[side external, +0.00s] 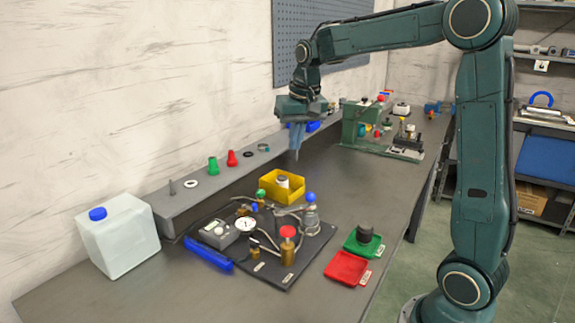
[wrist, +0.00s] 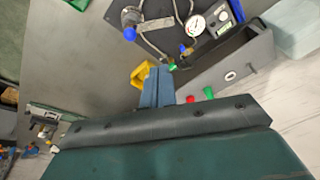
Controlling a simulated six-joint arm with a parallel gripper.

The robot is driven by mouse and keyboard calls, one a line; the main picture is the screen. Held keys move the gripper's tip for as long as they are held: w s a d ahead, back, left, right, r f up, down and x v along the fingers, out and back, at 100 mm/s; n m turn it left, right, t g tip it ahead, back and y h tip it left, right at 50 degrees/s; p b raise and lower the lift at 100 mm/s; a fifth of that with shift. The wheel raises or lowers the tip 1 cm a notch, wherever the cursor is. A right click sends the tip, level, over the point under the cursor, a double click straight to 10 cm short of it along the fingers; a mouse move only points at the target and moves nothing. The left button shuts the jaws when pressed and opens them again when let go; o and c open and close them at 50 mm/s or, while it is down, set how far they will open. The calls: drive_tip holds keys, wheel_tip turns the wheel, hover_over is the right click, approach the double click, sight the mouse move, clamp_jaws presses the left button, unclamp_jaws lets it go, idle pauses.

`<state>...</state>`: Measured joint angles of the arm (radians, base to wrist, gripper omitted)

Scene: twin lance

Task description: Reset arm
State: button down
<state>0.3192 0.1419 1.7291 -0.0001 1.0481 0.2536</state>
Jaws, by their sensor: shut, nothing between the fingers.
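My gripper (side external: 297,140) hangs from my arm above the back part of the bench (side external: 385,190), pointing down. Its blue-grey fingers are shut and empty, clear of the bench objects in the side view. In the wrist view the gripper (wrist: 157,72) shows its fingers together, with the yellow bin (wrist: 138,75) beside them in the picture. In the side view the yellow bin (side external: 282,196) stands below and slightly left of the fingers, with a white-topped item in it.
A black board (side external: 290,272) carries a gauge (side external: 246,225), pipes and valves. A green tray (side external: 372,251) and red tray (side external: 347,268) lie at the right edge. A white jug (side external: 118,240) stands left. A raised ledge (side external: 215,180) runs along the wall. A green fixture (side external: 357,125) stands behind.

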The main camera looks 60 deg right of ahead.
drive_tip(key=s+a+n+t, duration=0.1)
drive_tip(key=s+a+n, duration=0.1)
drive_tip(key=s+a, duration=0.2)
drive_tip(key=s+a+f+n+t, duration=0.1)
drive_tip(key=s+a, duration=0.4)
drive_tip(key=s, duration=0.6)
drive_tip(key=s+a+n+t, duration=0.1)
drive_tip(key=s+a+n, duration=0.2)
drive_tip(key=s, duration=0.5)
drive_tip(key=shift+s+a+f+n+y, duration=0.15)
drive_tip(key=shift+a+f+n+y, duration=0.2)
drive_tip(key=shift+a, duration=0.45)
drive_tip(key=shift+r, duration=0.1)
